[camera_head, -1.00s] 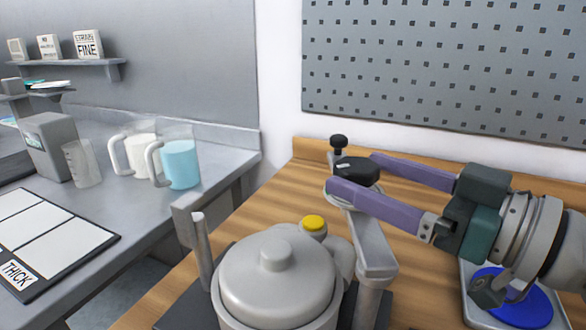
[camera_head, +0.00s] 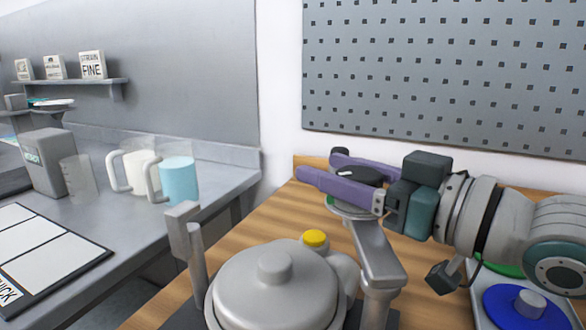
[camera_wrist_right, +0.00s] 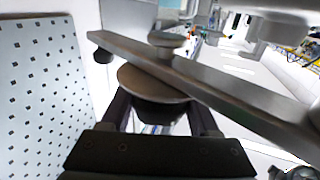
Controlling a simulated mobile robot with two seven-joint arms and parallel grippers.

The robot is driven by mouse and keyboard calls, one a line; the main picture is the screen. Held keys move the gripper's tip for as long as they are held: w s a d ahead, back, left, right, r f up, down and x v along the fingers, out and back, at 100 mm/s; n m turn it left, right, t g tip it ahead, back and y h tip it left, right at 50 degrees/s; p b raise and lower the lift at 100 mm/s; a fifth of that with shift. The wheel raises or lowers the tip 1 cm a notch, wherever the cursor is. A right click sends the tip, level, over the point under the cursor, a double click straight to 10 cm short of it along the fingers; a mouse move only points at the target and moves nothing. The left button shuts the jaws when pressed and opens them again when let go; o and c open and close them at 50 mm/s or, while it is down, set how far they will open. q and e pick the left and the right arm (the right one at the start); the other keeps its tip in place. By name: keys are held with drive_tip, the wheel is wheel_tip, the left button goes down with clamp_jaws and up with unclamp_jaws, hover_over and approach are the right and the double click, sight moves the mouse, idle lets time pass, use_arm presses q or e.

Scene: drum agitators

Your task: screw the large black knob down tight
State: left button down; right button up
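The large black knob (camera_head: 357,174) is a flat, dark, round knob with a white mark on top. It sits above a pale disc (camera_head: 346,209) at the far end of a grey metal arm (camera_head: 378,257) beside the lidded drum (camera_head: 275,285). My right gripper (camera_head: 330,170) reaches in from the right, with one purple finger on each side of the knob. In the right wrist view, the knob (camera_wrist_right: 160,112) fills the space between the fingers, which appear closed against its sides. The knob's underside and thread are hidden. My left gripper is out of view.
A smaller black knob (camera_head: 340,153) stands behind the fingers. A yellow-topped piece (camera_head: 315,238) is beside the drum. Blue (camera_head: 522,308) and green lids lie at lower right. Jugs (camera_head: 178,180) stand on the left bench. A pegboard wall (camera_head: 450,75) is behind.

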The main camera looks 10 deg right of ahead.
drive_tip(key=c, duration=0.8)
drive_tip(key=shift+w+d+r+m+t+h+p, duration=0.15)
drive_tip(key=shift+m+t+h+p, duration=0.3)
drive_tip(key=shift+m+h+p, duration=0.5)
drive_tip(key=shift+d+m+t+h+p, duration=0.15)
drive_tip(key=shift+m+t+h+p, duration=0.35)
drive_tip(key=shift+h+p, duration=0.7)
drive_tip(key=shift+w+d+r+m+t+h+p, duration=0.15)
drive_tip(key=shift+m+t+h+p, duration=0.3)
drive_tip(key=shift+m+h+p, duration=0.6)
drive_tip(key=shift+f+n, duration=0.15)
drive_tip(key=shift+n, duration=0.15)
drive_tip(key=o, duration=1.4)
drive_tip(key=shift+s+f, duration=0.1)
